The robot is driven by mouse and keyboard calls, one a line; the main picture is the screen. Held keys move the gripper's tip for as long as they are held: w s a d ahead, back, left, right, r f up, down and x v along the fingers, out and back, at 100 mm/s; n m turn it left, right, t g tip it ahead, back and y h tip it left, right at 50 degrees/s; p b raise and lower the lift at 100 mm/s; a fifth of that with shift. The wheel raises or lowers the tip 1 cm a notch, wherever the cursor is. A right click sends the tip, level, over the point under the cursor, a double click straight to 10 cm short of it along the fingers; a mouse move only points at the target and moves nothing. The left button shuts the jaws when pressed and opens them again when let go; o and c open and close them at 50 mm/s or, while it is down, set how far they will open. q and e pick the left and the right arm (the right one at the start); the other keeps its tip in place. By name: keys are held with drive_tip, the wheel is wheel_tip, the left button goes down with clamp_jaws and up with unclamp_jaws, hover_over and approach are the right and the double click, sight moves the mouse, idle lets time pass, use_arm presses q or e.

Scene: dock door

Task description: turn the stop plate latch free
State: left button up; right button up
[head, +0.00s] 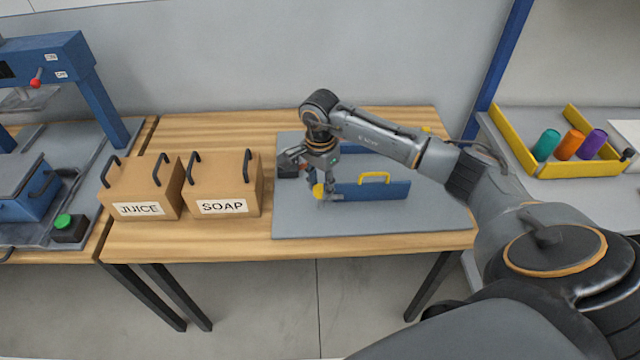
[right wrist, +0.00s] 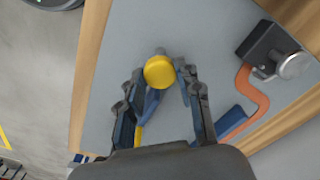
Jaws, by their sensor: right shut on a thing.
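The stop plate is a blue upright plate (head: 390,190) with a yellow handle (head: 375,177) on the grey panel of the table. At its left end is a yellow round latch knob (head: 317,190). My right gripper (head: 324,190) reaches down over that end and is shut on the latch knob. In the right wrist view the knob (right wrist: 159,72) sits between the two fingertips (right wrist: 159,66), with part of the blue plate (right wrist: 151,104) below it. The fingers partly hide the knob's sides. My left gripper is in neither view.
Boxes marked JUICE (head: 140,190) and SOAP (head: 222,185) stand left of the panel (head: 300,226). The right wrist view shows a dark block with a silver knob (right wrist: 292,66) and an orange curved piece (right wrist: 254,100). A yellow-edged tray (head: 575,169) holds coloured cylinders at right.

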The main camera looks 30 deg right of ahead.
drive_tip(key=m+b, duration=0.1)
drive_tip(key=m, duration=0.2)
drive_tip(key=shift+f+b, duration=0.1)
drive_tip(key=shift+b, duration=0.25)
drive_tip(key=m+b, duration=0.2)
drive_tip(key=m, duration=0.3)
drive_tip(key=m+b, duration=0.1)
drive_tip(key=m, duration=0.4)
drive_tip(key=shift+m+b, duration=0.35)
drive_tip(key=shift+m, duration=1.95)
drive_tip(key=o, duration=1.2)
drive_tip(key=shift+c, duration=0.2)
